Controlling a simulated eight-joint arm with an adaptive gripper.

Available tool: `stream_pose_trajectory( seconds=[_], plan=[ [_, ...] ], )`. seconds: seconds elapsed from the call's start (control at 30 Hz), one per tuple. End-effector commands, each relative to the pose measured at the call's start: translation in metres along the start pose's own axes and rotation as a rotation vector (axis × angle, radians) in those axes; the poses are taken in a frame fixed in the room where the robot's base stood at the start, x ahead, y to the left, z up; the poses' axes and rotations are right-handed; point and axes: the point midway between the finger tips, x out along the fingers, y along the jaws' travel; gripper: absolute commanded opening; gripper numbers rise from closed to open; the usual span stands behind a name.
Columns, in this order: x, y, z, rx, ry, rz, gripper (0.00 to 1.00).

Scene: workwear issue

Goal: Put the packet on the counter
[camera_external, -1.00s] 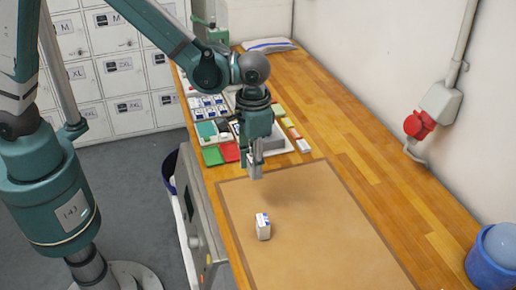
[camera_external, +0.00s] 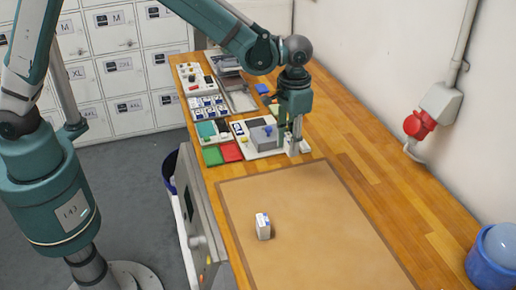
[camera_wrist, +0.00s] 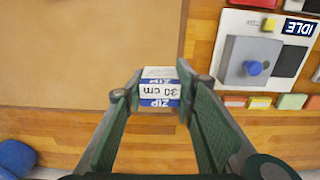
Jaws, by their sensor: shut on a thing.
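My gripper (camera_external: 296,150) points down over the wooden counter (camera_external: 380,170), just beyond the far edge of the brown mat. In the wrist view, my gripper (camera_wrist: 161,92) is shut on a small white and blue packet (camera_wrist: 160,90) marked "ZIP" and "30 cm". In the external view the fingers mostly hide this packet, and I cannot tell whether it touches the counter. Another small white box (camera_external: 262,226) with a blue mark stands upright on the mat.
The mat (camera_external: 320,245) has free room around the white box. A grey device (camera_external: 262,138) on a white panel stands beside my gripper; coloured packets (camera_wrist: 260,102) line its edge. Red and green trays (camera_external: 231,152) lie left. A blue bin (camera_external: 490,265) stands front right.

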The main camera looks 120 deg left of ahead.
Motion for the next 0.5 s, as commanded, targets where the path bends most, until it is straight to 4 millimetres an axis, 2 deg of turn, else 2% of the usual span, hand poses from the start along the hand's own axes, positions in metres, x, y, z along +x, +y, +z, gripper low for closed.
stream_pose_trajectory(
  seconds=[0.1,0.27,0.5],
  plan=[
    [0.0,-0.022,-0.036,-0.002,0.0,0.0,0.16],
    [0.0,-0.051,-0.08,0.002,0.0,0.0,0.16],
    [0.001,-0.103,-0.141,0.006,0.0,0.0,0.16]
  ],
)
